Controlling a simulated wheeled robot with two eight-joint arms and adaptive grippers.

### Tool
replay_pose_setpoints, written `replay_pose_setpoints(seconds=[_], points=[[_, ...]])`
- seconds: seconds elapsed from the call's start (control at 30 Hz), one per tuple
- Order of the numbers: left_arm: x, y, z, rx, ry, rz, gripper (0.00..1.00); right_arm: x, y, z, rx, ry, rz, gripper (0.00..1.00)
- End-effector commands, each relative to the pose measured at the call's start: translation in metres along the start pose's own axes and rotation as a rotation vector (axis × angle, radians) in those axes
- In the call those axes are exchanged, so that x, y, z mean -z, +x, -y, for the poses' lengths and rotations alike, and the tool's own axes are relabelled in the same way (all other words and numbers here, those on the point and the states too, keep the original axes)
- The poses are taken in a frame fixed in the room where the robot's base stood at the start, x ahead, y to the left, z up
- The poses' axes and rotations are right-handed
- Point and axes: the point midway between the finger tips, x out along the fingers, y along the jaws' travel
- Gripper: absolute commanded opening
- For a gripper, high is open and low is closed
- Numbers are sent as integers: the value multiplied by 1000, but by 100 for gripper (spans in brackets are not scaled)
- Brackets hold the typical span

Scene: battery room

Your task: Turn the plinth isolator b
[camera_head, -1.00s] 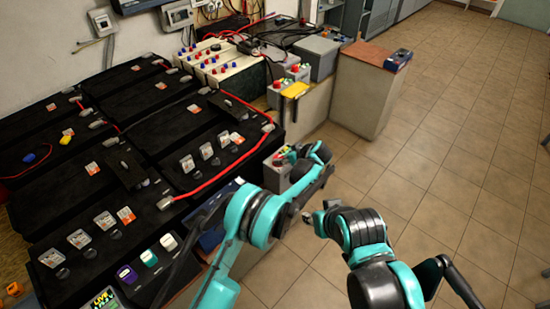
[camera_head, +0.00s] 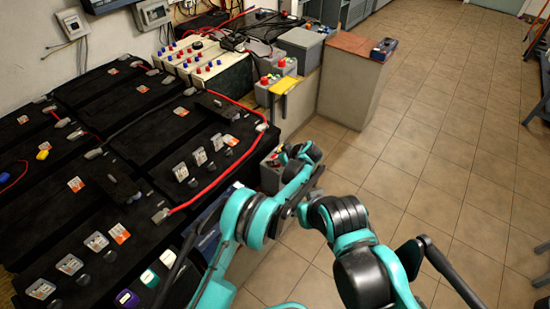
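Several grey boxes with coloured knobs stand along the right side of the battery bench; I cannot tell by marking which is plinth isolator b. The nearest grey box (camera_head: 268,178) stands low beside the batteries, partly hidden by my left arm. Two more, a middle box (camera_head: 264,97) and a far box (camera_head: 279,72), have red and green tops and stand farther back. My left gripper (camera_head: 287,155) is at the top of the nearest box; its fingers are small and dark, and contact is unclear. My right gripper (camera_head: 308,212) is mostly hidden by my arms, below and right of the left one.
Black batteries (camera_head: 150,135) with red cables fill the left side. A yellow item (camera_head: 284,86) lies by the middle box. A brick-topped plinth (camera_head: 349,88) stands behind, with a small blue-grey device (camera_head: 384,49) on it.

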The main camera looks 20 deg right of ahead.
Motion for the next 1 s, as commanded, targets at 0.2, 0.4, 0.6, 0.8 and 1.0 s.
replay_pose_setpoints(seconds=[0.2,0.4,0.6,0.8,1.0], points=[[0,0,0,-5,3,0,10,0,0,0,0,0,0,40],[0,0,0,-42,40,1,10,0,0,0,0,0,0,40],[1,0,1,-130,127,5,10,0,0,0,0,0,0,40],[1,1,1,-258,254,10,10,0,0,0,0,0,0,40],[2,1,1,-393,387,15,10,0,0,0,0,0,0,40]])
